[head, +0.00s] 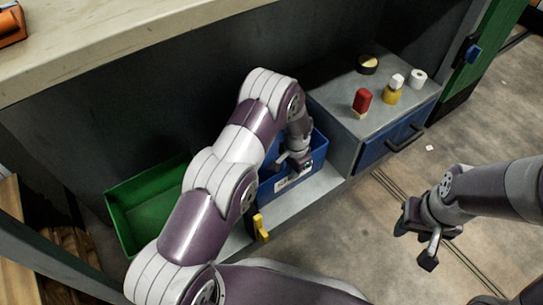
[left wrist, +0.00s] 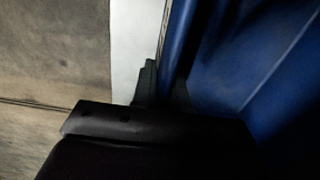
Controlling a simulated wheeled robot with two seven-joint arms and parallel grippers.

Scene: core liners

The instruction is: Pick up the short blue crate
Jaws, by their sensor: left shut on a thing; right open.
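The short blue crate (head: 272,187) stands on a low grey shelf, partly hidden behind my left arm in the head view. My left gripper (head: 297,163) is at the crate's front right side and is shut on its wall. In the left wrist view the crate's blue wall (left wrist: 178,40) runs down between the dark fingers (left wrist: 160,92), with the crate's inside to the right. My right gripper (head: 418,238) is open and empty, above the floor at the right.
A green crate (head: 118,205) stands on the shelf to the left. A grey cabinet (head: 345,148) with a blue drawer (head: 380,150) stands close right of the blue crate, with several small items on top. A yellow object (head: 260,228) is at the shelf's front edge. The floor in front is open.

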